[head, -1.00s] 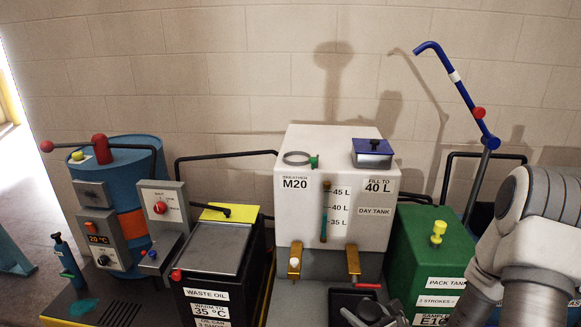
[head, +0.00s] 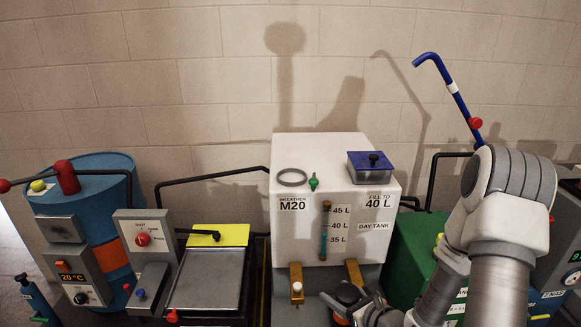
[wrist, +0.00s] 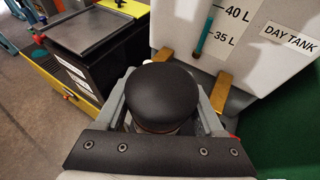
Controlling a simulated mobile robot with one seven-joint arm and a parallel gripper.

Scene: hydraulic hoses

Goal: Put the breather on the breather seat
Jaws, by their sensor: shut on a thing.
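The breather, a black round-topped cap, sits between the fingers of my gripper in the wrist view (wrist: 162,100). My gripper (wrist: 165,112) is shut on it, with one grey finger on each side; the breather's lower part is mostly hidden. In the head view the breather (head: 348,293) shows low in front of the white day tank (head: 340,150), with my gripper (head: 350,304) around it. The breather seat (head: 292,177) appears as a grey ring on the tank's top, above the "BREATHER M20" label. The breather is apart from it, lower and to the right.
A small green piece (head: 313,184) stands beside the ring. A blue-lidded box (head: 371,167) is on the tank top's right. Brass brackets (head: 296,283) and a sight gauge (head: 325,232) project from the tank front. A black waste oil box (head: 207,280) stands left.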

